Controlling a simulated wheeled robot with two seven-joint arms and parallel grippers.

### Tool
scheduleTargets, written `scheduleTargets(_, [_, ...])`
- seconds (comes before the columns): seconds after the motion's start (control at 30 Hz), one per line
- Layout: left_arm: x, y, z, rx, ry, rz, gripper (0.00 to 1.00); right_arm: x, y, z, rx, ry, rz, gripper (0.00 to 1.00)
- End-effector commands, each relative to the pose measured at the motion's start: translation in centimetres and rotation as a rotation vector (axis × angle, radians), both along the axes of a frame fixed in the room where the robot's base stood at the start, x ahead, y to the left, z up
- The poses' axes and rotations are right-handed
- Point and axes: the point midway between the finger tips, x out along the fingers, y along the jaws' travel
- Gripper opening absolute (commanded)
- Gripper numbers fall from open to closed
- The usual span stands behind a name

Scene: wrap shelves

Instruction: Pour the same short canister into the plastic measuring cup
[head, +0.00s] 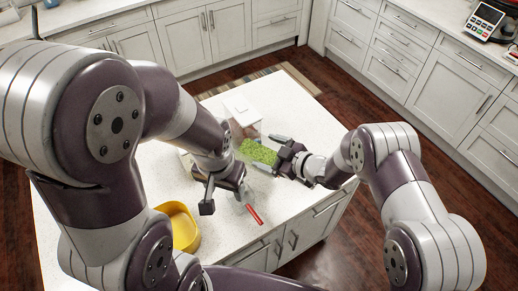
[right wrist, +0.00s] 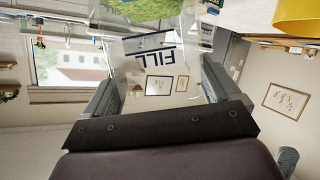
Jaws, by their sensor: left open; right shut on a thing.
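The short canister (head: 258,152) is clear and filled with green bits. My right gripper (head: 277,155) is shut on it and holds it lying well over on its side, with the green end toward the left. In the right wrist view the canister's clear wall with a "FILL" label (right wrist: 160,62) shows between the fingers, with green at the far end. My left gripper (head: 228,203) is open, above the counter to the left and nearer to me. I cannot clearly make out the plastic measuring cup; my left arm hides part of the counter.
A white box-like item (head: 240,106) stands behind the canister on the white island counter (head: 293,108). A yellow bin (head: 182,228) is at the front left. A thin red item (head: 254,215) lies near the front edge. The counter's back right is clear.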

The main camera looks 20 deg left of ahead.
Motion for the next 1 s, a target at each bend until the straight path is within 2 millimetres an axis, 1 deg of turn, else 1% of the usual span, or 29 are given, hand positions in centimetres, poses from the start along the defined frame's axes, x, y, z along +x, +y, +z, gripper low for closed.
scheduleTargets(0.13, [0.0,0.0,-0.5,0.0,0.0,0.0,0.61,-0.3,0.2,-0.6,-0.003,-0.038,0.002,0.05])
scheduleTargets(0.23, [0.0,0.0,-1.1,0.0,0.0,0.0,0.61,-1.0,0.3,-0.9,-0.023,-0.116,0.002,0.05])
scheduleTargets(0.37, [0.0,0.0,-2.1,0.0,0.0,0.0,0.61,-2.5,0.7,-1.6,-0.063,-0.282,0.002,0.05])
scheduleTargets(0.53, [0.0,0.0,-3.7,0.0,0.0,0.0,0.61,-4.2,1.1,-3.0,-0.112,-0.488,0.0,0.05])
scheduleTargets(0.6, [0.0,0.0,-3.1,0.0,0.0,0.0,0.61,-4.0,1.0,-2.3,-0.112,-0.497,-0.002,0.05])
scheduleTargets(1.0, [0.0,0.0,-3.4,0.0,0.0,0.0,0.61,-4.0,1.0,-2.5,-0.115,-0.506,0.001,0.05])
